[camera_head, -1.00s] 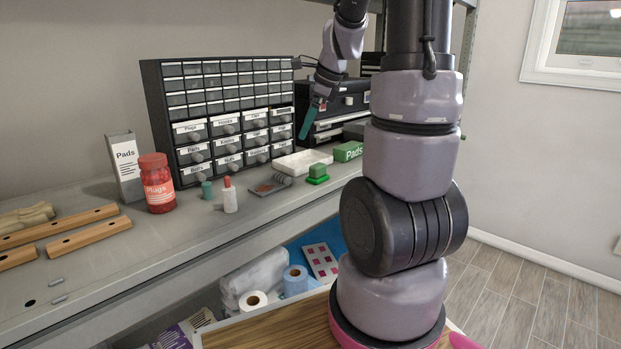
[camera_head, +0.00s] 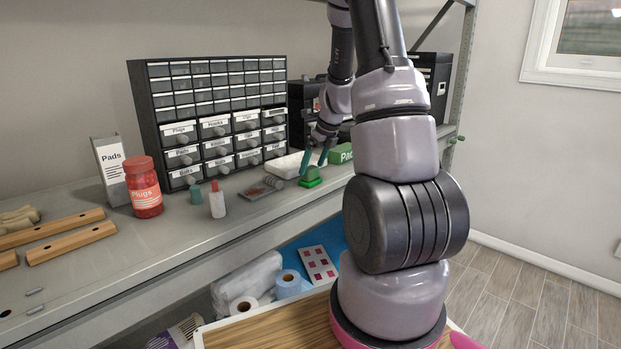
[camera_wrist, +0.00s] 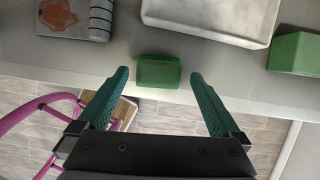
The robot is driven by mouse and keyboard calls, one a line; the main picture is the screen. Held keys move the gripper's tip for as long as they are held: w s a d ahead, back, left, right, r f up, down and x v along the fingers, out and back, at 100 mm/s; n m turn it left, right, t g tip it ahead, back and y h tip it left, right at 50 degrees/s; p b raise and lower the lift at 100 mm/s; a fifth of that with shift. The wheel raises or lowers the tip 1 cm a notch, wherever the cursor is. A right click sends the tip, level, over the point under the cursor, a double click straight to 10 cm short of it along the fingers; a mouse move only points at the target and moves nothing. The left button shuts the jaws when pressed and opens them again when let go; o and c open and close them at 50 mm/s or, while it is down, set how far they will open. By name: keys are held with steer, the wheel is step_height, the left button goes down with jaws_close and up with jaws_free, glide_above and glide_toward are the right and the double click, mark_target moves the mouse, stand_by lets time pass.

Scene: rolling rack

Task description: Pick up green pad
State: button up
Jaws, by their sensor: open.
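The green pad (camera_head: 311,174) is a small bright green block on the shelf, near its front edge. In the wrist view the green pad (camera_wrist: 158,71) lies just beyond and between the fingertips, closer to the left one. My gripper (camera_head: 316,162) is open, with its two teal fingers above and around the pad's place in the head view. In the wrist view my gripper (camera_wrist: 160,75) shows its fingers spread wide with nothing between them. It appears not to touch the pad.
A white block (camera_head: 290,165) lies behind the pad. A green Pads box (camera_head: 341,153) stands to its right. A grey plate with a brown patch (camera_head: 258,190) lies to its left. The drawer cabinet (camera_head: 200,150) stands behind.

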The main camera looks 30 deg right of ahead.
mark_target(310, 168)
steer(key=shift+x, duration=1.35)
steer(key=c, duration=1.4)
step_height(310, 168, up, 10)
steer(key=shift+r, duration=0.1)
